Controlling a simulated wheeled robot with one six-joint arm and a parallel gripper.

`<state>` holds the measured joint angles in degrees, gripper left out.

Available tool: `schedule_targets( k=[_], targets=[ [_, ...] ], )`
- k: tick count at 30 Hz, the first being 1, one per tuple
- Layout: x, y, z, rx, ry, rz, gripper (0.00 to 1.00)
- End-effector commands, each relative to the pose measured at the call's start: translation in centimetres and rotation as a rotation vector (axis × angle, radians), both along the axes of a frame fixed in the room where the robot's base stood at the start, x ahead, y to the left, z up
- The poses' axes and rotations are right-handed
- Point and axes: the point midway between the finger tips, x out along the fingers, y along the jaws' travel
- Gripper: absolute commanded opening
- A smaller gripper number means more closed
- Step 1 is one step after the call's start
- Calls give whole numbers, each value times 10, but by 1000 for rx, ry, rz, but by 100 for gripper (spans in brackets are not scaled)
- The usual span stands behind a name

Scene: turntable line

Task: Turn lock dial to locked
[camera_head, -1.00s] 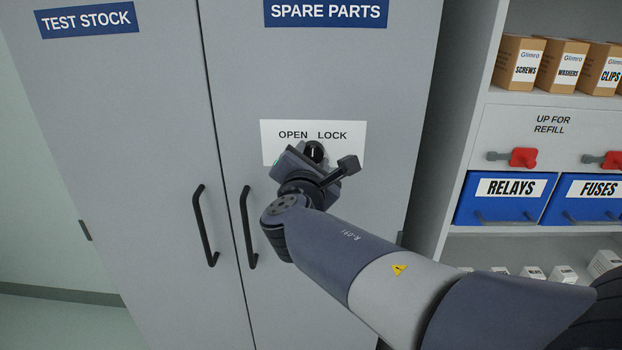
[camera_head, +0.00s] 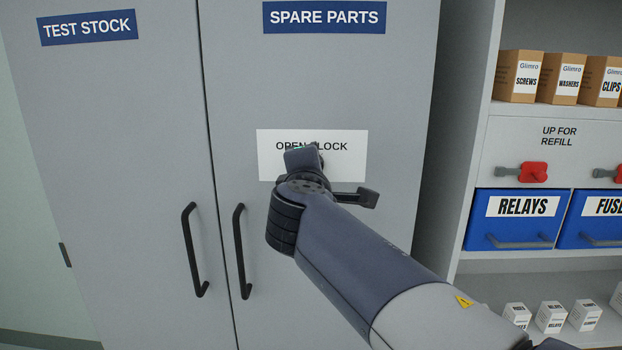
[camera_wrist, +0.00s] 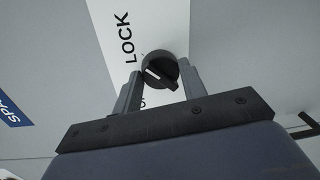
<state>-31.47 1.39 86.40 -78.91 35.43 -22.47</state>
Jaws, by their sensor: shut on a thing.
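The black lock dial (camera_wrist: 160,68) sits on a white plate (camera_head: 346,166) on the SPARE PARTS cabinet door. The plate reads OPEN on the left and LOCK on the right. In the wrist view, the dial lies between the fingers of my gripper (camera_wrist: 162,84), which is shut on it. Its white mark slants toward the upper left of that view, on the side of the word LOCK. In the head view, my gripper (camera_head: 303,160) covers most of the dial and part of the lettering.
Two black door handles (camera_head: 241,250) (camera_head: 194,250) hang below and to the left. An open shelf with blue bins (camera_head: 486,232), red-fitted levers (camera_head: 533,172) and small boxes (camera_head: 528,75) stands on the right. The TEST STOCK door (camera_head: 110,120) is bare at left.

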Motion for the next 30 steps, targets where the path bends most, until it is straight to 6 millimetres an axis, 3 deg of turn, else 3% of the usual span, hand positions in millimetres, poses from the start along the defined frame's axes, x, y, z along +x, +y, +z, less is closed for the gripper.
schedule_targets(
  k=[17,18,25,30],
  targets=[
    [0,0,0,31,1,-1,17],
    [0,0,0,30,1,-1,43],
    [0,0,0,29,0,-1,62],
    [0,0,0,29,0,-1,62]
  ],
)
